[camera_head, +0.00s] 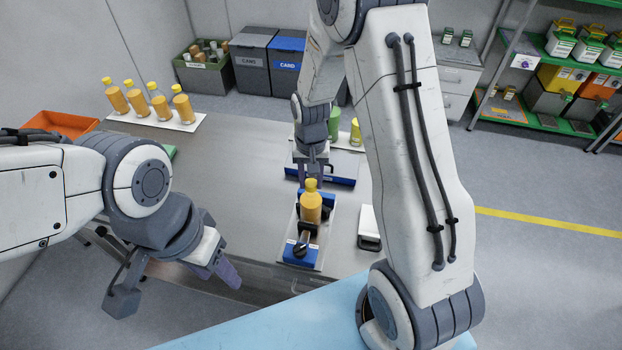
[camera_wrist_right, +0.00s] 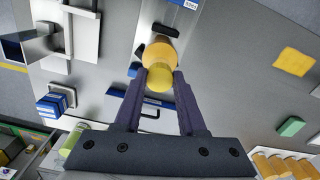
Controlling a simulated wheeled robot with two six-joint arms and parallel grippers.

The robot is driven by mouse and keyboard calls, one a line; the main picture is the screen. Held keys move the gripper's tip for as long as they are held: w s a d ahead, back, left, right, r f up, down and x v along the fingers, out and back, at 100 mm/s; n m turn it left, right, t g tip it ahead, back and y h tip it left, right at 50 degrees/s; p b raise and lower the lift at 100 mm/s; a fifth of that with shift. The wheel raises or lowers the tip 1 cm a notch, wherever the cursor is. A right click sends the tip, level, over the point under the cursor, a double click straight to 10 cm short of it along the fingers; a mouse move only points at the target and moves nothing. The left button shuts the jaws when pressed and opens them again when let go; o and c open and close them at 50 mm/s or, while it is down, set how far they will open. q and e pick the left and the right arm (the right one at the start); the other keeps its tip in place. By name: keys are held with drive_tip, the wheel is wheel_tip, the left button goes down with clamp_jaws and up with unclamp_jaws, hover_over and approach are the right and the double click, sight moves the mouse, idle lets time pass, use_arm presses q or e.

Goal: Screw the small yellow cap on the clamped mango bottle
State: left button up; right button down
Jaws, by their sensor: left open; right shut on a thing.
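The mango bottle (camera_head: 311,208), orange-yellow and upright, stands in the clamp (camera_head: 300,252) with blue parts near the table's front edge. The small yellow cap (camera_head: 311,186) is at the bottle's mouth; whether it is fully seated cannot be told. My right gripper (camera_head: 314,176) comes down from above at the cap. In the right wrist view its dark fingertips (camera_wrist_right: 159,76) are shut on the cap (camera_wrist_right: 158,80), with the bottle (camera_wrist_right: 160,52) directly beyond. My left gripper (camera_head: 175,284) is open and empty, at the table's front left, away from the bottle.
A white tray (camera_head: 188,126) with several yellow-capped bottles stands at the back left, beside an orange bin (camera_head: 62,122). A green bottle (camera_head: 334,122) stands behind my right gripper. A white device (camera_head: 369,228) sits right of the clamp.

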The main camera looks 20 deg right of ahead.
drive_tip(key=shift+f+b, duration=0.35)
drive_tip(key=shift+f, duration=0.25)
idle(1.0)
drive_tip(key=m, duration=0.3)
drive_tip(key=shift+r, duration=0.1)
drive_tip(key=m, duration=0.4)
drive_tip(key=shift+p, duration=0.4)
drive_tip(key=m, duration=0.3)
drive_tip(key=shift+w+m, duration=0.1)
drive_tip(key=shift+m, duration=0.3)
drive_tip(key=m, duration=0.4)
drive_tip(key=shift+p, duration=0.35)
drive_tip(key=shift+c, duration=2)
unclamp_jaws()
